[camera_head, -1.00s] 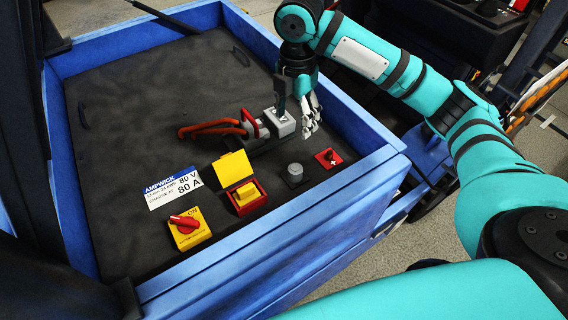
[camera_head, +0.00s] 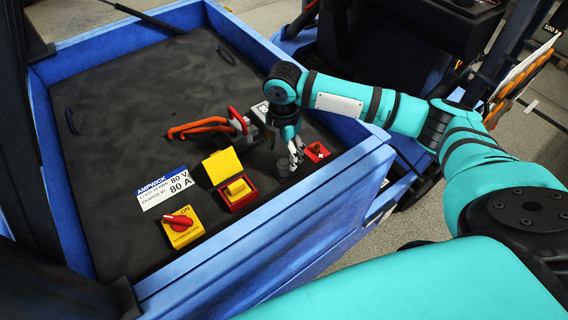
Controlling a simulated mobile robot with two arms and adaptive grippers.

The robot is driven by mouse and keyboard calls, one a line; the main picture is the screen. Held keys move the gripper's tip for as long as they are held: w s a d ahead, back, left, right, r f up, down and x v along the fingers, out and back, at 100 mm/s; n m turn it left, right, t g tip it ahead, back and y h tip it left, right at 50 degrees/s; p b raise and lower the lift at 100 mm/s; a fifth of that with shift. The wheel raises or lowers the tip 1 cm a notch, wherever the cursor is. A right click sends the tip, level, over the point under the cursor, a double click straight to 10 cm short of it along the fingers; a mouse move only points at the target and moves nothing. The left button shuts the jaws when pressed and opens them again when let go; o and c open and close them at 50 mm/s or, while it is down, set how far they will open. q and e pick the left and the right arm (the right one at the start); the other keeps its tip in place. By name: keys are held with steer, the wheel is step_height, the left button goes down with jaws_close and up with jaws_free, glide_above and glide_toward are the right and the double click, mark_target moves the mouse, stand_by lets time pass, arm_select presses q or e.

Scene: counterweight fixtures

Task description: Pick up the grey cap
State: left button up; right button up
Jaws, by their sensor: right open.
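The grey cap (camera_head: 283,169) sits on the dark top of the blue-walled box, to the left of a red plus-marked terminal (camera_head: 317,152). It is small and largely covered by my right gripper. My right gripper (camera_head: 292,165) points down over the cap with its fingers open around or just beside it. I cannot tell whether the fingers touch the cap. My left gripper is not in view.
A grey connector with a red handle (camera_head: 240,122) and orange cables lies behind the gripper. A yellow-lidded red box (camera_head: 237,194) and a yellow panel with a red rotary switch (camera_head: 182,226) stand to the left. The blue wall (camera_head: 330,182) runs close in front.

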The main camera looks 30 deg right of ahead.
mark_target(285, 160)
steer(key=f, duration=0.4)
steer(key=shift+s+d+p, duration=0.1)
steer(key=shift+s+p, duration=0.1)
steer(key=shift+p, duration=0.15)
steer(key=c, duration=0.8)
step_height(285, 160, up, 10)
steer(key=shift+r+b, duration=0.1)
steer(key=shift+b, duration=0.6)
